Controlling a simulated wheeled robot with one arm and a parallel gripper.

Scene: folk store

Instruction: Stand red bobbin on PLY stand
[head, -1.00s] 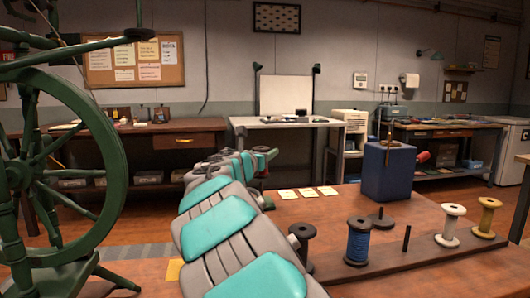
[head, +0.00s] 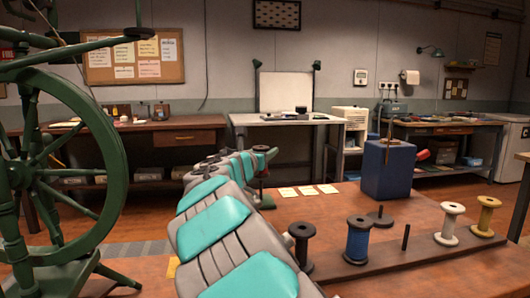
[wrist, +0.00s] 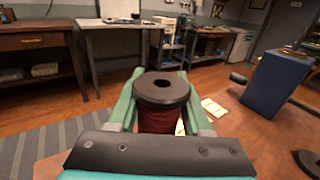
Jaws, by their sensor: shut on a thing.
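The red bobbin (wrist: 162,91) is between the green fingers of my gripper (wrist: 162,106) in the wrist view. Its dark top flange and centre hole face the camera, with dark red thread below. My gripper is shut on it. In the head view my arm reaches away over the table, and the gripper end (head: 264,156) is small and partly hidden by my arm. No PLY label is readable. A dark round base with an upright peg (head: 380,217) stands empty on the table. A long dark board (head: 405,253) also has a bare peg (head: 406,237).
A black spool (head: 302,243), blue bobbin (head: 358,242), white spool (head: 449,223) and yellow spool (head: 485,216) stand along the board. A blue block (head: 389,172) stands behind. Three cards (head: 308,190) lie flat. A green spinning wheel (head: 60,170) is at left.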

